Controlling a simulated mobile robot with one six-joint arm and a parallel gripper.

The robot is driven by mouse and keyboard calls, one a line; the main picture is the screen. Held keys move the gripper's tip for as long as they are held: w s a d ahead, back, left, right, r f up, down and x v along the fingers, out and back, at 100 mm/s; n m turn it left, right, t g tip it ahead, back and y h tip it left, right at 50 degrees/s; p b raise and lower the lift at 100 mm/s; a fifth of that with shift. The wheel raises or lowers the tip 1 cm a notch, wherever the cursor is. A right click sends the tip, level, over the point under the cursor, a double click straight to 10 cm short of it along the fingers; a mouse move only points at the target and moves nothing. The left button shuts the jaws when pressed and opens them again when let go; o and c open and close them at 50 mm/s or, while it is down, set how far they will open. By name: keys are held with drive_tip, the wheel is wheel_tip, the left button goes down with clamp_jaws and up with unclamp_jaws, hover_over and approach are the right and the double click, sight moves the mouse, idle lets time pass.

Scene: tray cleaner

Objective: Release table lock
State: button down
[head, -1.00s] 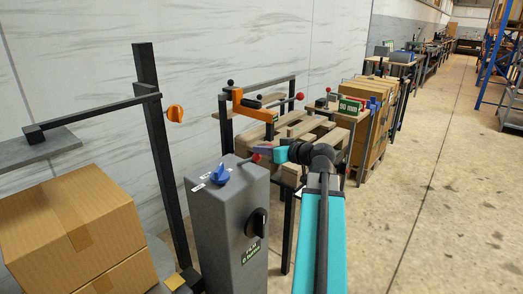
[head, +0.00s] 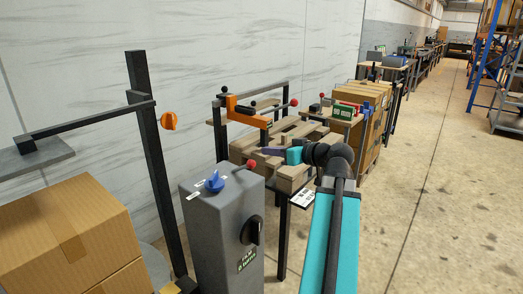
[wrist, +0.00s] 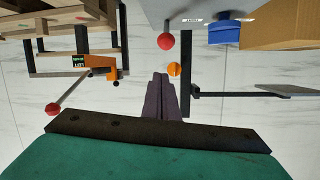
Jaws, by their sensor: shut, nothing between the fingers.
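My gripper (head: 268,151) is shut and empty, its dark fingers pointing left in the head view. It also shows in the wrist view (wrist: 161,80). A red ball-ended lever (head: 251,163) stands at the top of the grey cabinet (head: 215,240), a little left of and below the fingertips; the red ball (wrist: 166,40) also shows beyond the fingertips in the wrist view. They look apart. Another red-balled lever (head: 293,102) is on the frame behind, and it also shows in the wrist view (wrist: 52,109). I cannot tell which lever is the table lock.
The cabinet bears a blue knob (head: 214,181) and a black knob (head: 252,230). An orange knob (head: 168,121) is on a dark post. Cardboard boxes (head: 65,235) stand at left. An orange clamp (head: 248,112) is near wooden pallets (head: 240,150).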

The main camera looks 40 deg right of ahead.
drive_tip(key=shift+f+v, duration=0.2)
drive_tip(key=shift+v, duration=1)
drive_tip(key=shift+s, duration=0.2)
